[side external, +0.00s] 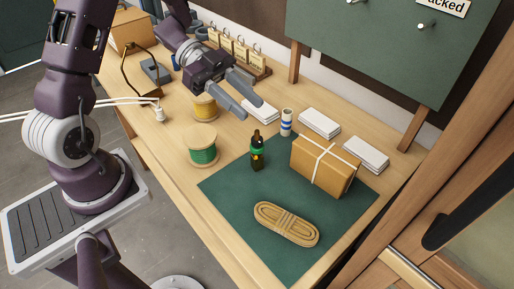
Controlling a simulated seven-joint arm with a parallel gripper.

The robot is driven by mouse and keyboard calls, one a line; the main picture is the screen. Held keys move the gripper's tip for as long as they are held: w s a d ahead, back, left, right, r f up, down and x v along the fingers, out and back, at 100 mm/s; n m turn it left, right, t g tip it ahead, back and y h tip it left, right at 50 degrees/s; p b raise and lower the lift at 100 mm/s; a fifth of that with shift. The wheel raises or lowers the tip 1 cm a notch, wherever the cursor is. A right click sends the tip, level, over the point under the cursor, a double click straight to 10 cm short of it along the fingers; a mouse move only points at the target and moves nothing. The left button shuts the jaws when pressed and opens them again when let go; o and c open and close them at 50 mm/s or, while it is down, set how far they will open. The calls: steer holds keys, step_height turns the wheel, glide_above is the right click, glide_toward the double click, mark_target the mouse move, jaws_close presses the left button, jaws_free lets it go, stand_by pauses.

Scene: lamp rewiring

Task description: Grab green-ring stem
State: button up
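No lamp stem shows clearly. The only upright thing with a green ring is a small dark bottle-like object (257,152), with a green band around it and a yellowish mark. It stands near the back left part of a dark green mat (235,195). My gripper (252,110) is in the air above the table, up and to the left of this object in the picture. Its two grey fingers are apart, with nothing visible between them. A spool with green winding (203,155) stands left of the mat.
A tied brown box (323,165) and a rope bundle (286,224) lie on the mat. A blue-striped roll (286,122), white stacks (320,122) and a yellow-wound spool (205,108) stand near. A green board (385,45) rises behind. The mat's front left is bare.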

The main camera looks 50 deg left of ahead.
mark_target(257, 150)
steer(key=w+d+f, duration=0.1)
steer(key=d+f, duration=0.5)
steer(key=f, duration=0.1)
steer(key=shift+f, duration=0.2)
steer(key=shift+d, duration=0.1)
jaws_close()
steer(key=shift+w+r, duration=0.1)
stand_by(1.0)
